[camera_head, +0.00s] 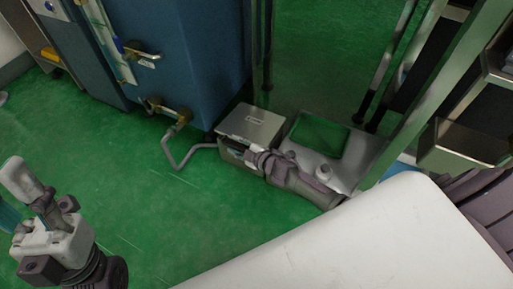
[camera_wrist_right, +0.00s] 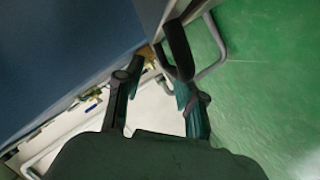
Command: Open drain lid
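The drain is a small metal box (camera_head: 232,154) on the green floor beside the blue cabinet. Its flat grey lid (camera_head: 252,122) has a small label and covers the top; a dark gap shows under its front edge. My right gripper (camera_head: 250,156) is at the box's front, just below that edge, and hides part of the front. Whether it touches the lid is unclear. In the right wrist view the two fingers (camera_wrist_right: 155,82) stand apart with nothing clearly between them. My left gripper (camera_head: 28,188) is at the lower left, far from the box; its finger opening is unclear.
The blue cabinet (camera_head: 190,60) stands behind and left of the box. A bent grey pipe (camera_head: 177,162) runs from a brass valve (camera_head: 182,116) to the box. Metal posts (camera_head: 385,60) rise at right. Open green floor (camera_head: 150,220) lies in front.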

